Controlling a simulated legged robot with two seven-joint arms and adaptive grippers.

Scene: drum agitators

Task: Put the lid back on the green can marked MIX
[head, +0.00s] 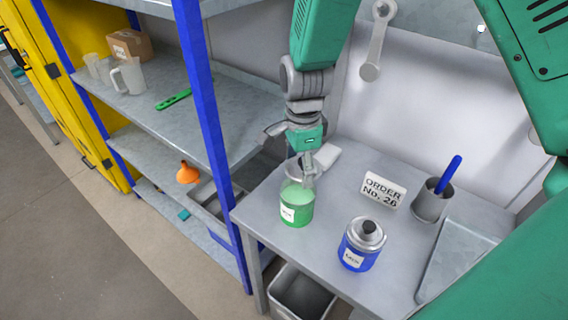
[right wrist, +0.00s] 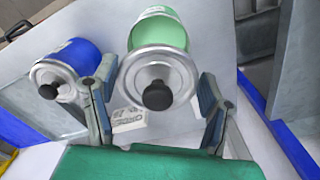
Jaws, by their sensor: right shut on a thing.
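The green can (head: 297,208) stands upright on the grey table with a small white label too small to read surely. Its mouth is open and shows a pale green inside; the can also shows at the top of the right wrist view (right wrist: 160,28). My right gripper (head: 308,172) is at the can's mouth, its fingers shut on the silver lid (right wrist: 158,72) with a black knob. In the head view the lid (head: 294,167) looks tilted at the can's far rim. I cannot tell if they touch. My left gripper is not in view.
A blue can (head: 360,246) with its own lid stands close to the right. An order sign (head: 383,190), a grey cup (head: 431,202) with a blue stick and a tray (head: 455,250) are further right. A blue-post shelf (head: 212,110) rises at left; a bin (head: 300,293) is below.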

